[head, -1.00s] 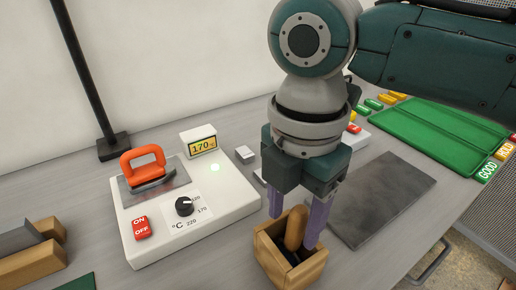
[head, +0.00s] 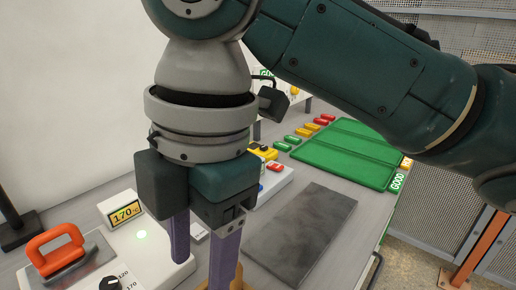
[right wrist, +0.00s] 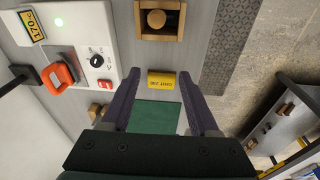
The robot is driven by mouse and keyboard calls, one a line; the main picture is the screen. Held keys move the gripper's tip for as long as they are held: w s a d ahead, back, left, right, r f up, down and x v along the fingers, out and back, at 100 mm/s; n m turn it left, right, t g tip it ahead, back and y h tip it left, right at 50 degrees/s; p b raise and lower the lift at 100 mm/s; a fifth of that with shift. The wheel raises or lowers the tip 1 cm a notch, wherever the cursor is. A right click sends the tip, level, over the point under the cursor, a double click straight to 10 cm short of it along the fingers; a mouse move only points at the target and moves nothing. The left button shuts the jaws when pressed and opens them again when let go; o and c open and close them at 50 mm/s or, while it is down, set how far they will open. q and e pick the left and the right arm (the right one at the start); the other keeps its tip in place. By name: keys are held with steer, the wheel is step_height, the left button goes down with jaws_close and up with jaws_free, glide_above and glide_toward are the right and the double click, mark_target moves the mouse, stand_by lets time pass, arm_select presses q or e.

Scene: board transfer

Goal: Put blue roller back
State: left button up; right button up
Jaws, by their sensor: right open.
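My right gripper (head: 203,268) is open and empty; its two purple fingers show apart in the right wrist view (right wrist: 157,92). A wooden box (right wrist: 139,35) stands beyond the fingertips at the top of the right wrist view. A round wooden handle (right wrist: 157,18) sticks up inside it, apart from the fingers. The blue roller's body is not visible now. In the head view, only small brown bits of the box show at the bottom edge, behind the fingers. My left gripper is not in view.
A white heating unit (head: 150,255) with a red-handled tool (head: 55,252) is at left. A dark grey plate (head: 300,232) lies right of the gripper, with a green tray (head: 350,152) beyond. A yellow block (right wrist: 161,80) and a green mat (right wrist: 155,117) show under the fingers.

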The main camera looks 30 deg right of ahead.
steer(key=s+a+f+m+y, duration=0.2)
steer(key=s+f+m, duration=0.2)
steer(key=m, duration=0.1)
steer(key=s+d+f+m+t+h, duration=0.3)
steer(key=s+d+m, duration=0.6)
steer(key=d+m, duration=0.4)
steer(key=shift+s+d+m, duration=0.15)
steer(key=shift+s+m, duration=0.25)
steer(key=shift+m, duration=0.4)
